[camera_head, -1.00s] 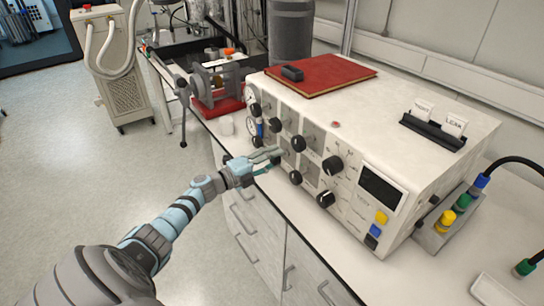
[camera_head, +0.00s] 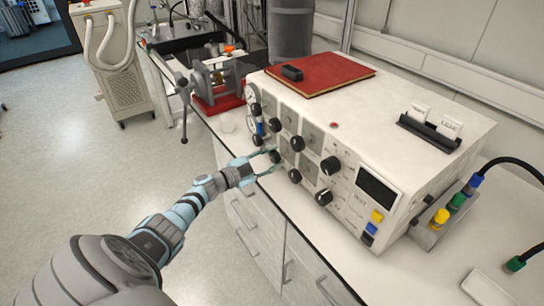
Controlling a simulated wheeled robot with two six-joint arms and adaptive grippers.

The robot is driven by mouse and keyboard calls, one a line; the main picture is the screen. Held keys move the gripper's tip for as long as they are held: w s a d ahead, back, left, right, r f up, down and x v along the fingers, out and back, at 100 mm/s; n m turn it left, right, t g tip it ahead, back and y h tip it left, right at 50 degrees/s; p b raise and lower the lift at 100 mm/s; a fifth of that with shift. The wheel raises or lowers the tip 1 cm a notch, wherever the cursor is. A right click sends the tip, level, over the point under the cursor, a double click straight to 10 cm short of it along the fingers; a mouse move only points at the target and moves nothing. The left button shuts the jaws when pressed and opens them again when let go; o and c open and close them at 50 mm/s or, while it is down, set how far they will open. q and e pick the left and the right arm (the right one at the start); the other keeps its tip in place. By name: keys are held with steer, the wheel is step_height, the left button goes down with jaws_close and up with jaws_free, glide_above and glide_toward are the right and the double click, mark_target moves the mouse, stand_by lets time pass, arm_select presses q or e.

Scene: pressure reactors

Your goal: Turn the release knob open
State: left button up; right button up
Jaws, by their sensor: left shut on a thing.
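The white pressure control box (camera_head: 420,110) stands on the bench with several black knobs on its front panel. My left gripper (camera_head: 272,159) reaches in from the left at the lower left part of the panel. Its fingers are around a black knob (camera_head: 275,157) and shut on it. Other black knobs sit close by, one just above right (camera_head: 297,144) and one below right (camera_head: 295,176). I cannot read the labels at this size, so which knob is the release knob is not clear. My right gripper is not in view.
A red book (camera_head: 325,75) with a small black object lies on the box. A black card holder (camera_head: 430,133) stands there too. A red-based clamp device (camera_head: 217,90) is left of the box. Coloured connectors (camera_head: 448,208) are at right.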

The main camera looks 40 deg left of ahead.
arm_select(q)
steer(key=shift+n, duration=0.6)
steer(key=o, duration=1.1)
steer(key=shift+o, duration=0.2)
steer(key=v, duration=1.2)
